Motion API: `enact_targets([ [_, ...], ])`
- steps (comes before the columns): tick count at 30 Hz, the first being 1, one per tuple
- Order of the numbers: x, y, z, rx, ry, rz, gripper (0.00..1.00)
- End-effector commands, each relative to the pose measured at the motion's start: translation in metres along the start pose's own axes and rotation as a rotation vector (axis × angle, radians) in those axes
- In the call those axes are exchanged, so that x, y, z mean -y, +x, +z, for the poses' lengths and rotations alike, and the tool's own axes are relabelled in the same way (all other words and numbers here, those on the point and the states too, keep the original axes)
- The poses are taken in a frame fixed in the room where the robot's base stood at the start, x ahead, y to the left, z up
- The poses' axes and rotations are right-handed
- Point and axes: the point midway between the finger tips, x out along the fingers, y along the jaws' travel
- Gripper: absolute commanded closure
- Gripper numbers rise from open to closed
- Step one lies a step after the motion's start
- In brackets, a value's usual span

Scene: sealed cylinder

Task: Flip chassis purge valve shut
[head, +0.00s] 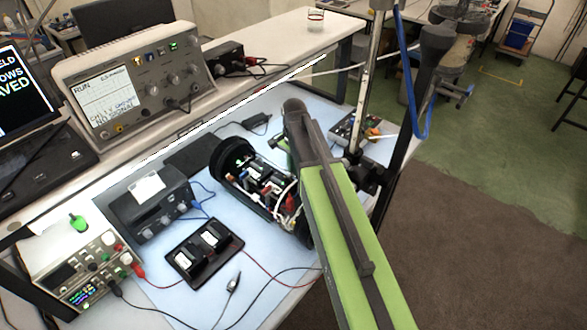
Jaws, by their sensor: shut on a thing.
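The chassis (258,192) lies on the blue mat in the head view, a cylinder-shaped frame with dark boards, red parts and white wires. A round black end ring (229,155) with a small green display closes its left end. My green and grey arm crosses in front of the chassis's right side and hides part of it. I cannot make out the purge valve; it may be behind my arm. My gripper's fingers are hidden behind my arm, so what they touch does not show.
A black tray (206,250) with two modules, a dark box (152,204) and a power supply (88,270) stand left of the chassis. Loose cables cross the blue mat (190,297). A metal stand post (366,80) rises to the right.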

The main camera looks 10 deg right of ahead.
Motion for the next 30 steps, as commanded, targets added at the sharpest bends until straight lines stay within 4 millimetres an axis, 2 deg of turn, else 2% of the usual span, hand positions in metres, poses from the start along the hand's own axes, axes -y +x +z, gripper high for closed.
enact_targets([
  [1,-0.003,0.001,0.001,0.004,0.002,0.007,0.84],
  [6,-0.002,0.001,0.001,0.003,0.001,0.005,0.65],
  [17,-0.001,-0.004,0.001,0.002,0.000,0.002,0.65],
  [23,-0.001,-0.030,0.001,0.002,-0.001,0.002,0.65],
  [30,-0.001,-0.083,0.001,0.002,0.000,0.002,0.65],
])
